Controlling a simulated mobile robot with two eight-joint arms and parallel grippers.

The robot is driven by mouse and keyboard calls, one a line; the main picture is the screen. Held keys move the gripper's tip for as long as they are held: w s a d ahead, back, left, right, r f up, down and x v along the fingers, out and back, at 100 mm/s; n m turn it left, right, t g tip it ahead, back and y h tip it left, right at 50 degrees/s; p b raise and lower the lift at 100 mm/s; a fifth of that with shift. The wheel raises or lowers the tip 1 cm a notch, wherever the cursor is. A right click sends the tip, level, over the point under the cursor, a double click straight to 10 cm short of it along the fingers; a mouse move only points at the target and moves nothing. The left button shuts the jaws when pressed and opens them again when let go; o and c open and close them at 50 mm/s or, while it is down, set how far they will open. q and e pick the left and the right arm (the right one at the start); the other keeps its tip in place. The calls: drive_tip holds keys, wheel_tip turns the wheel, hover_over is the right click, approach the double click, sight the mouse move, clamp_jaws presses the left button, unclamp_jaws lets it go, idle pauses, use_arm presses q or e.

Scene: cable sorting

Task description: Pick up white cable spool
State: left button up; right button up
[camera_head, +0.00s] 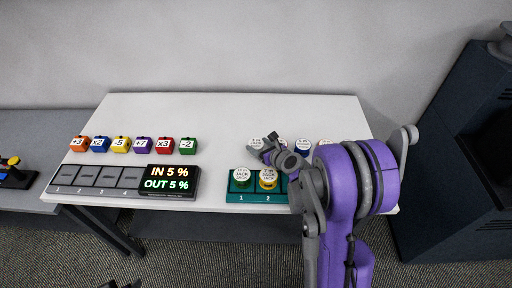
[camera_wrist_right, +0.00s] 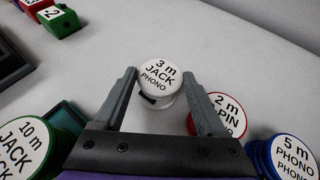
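The white cable spool (camera_wrist_right: 158,84) has a round lid reading 3 m JACK PHONO and stands on the table. In the head view its lid (camera_head: 255,142) is partly covered by my right gripper (camera_head: 267,150). In the right wrist view my right gripper (camera_wrist_right: 160,76) is open, with one fingertip on each side of the spool. No closed contact shows, and whether the fingers touch the spool I cannot tell. A small dark part at the bottom edge of the head view may be my left gripper (camera_head: 120,284); its fingers cannot be made out.
A red spool (camera_wrist_right: 222,115) stands close beside the right finger, with a blue spool (camera_wrist_right: 290,155) beyond it. A teal tray (camera_head: 255,197) holds green and yellow spools in front. Coloured number blocks (camera_head: 120,145) and a display panel (camera_head: 170,180) lie left. The table behind is clear.

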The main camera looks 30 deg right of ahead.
drive_tip(key=c, duration=0.7)
drive_tip(key=shift+o, duration=0.2)
drive_tip(key=shift+r, duration=0.1)
